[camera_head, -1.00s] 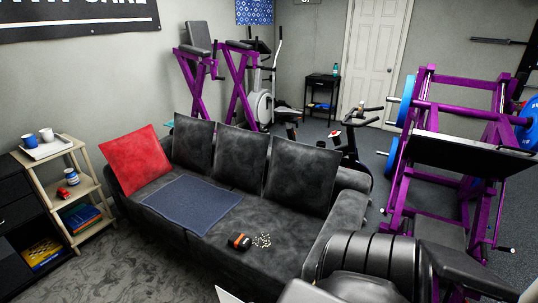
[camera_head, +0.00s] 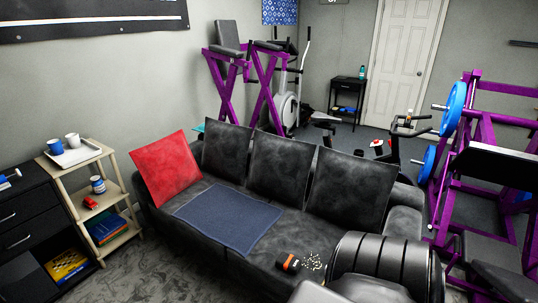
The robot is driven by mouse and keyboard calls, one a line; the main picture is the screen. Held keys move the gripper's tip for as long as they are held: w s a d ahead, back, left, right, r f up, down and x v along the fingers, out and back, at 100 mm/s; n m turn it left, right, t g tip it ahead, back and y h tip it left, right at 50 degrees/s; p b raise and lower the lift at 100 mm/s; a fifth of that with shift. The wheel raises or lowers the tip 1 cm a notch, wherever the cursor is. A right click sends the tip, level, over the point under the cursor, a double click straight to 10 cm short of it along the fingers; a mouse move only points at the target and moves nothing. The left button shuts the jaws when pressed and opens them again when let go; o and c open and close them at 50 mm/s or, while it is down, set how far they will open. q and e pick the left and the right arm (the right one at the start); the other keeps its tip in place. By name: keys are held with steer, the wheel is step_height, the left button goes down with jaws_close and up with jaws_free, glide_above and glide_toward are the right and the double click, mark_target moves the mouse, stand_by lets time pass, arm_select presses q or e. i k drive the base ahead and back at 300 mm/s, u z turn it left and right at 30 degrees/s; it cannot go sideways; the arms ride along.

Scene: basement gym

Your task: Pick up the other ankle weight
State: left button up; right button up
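No thing in the head view shows clearly as an ankle weight. A small black and orange object (camera_head: 289,263) lies on the front of the dark grey sofa (camera_head: 190,240), with small pale bits (camera_head: 312,262) scattered beside it; I cannot tell what it is. A small red object (camera_head: 90,202) lies on the middle shelf of the light wooden rack, also too small to identify. Neither of my grippers is in view. A black part of my arm fills the bottom right and hides the sofa's right front.
The wooden rack (camera_head: 118,228) holds a tray (camera_head: 76,153) with two mugs and a striped mug (camera_head: 97,184). A dark dresser (camera_head: 28,218) stands left of it. A blue mat (camera_head: 232,214) and red cushion (camera_head: 166,166) are on the sofa. Purple gym frames (camera_head: 485,200) crowd the right.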

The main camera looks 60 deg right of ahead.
mark_target(286, 261)
steer(key=i, duration=1.75)
steer(key=z, duration=0.65)
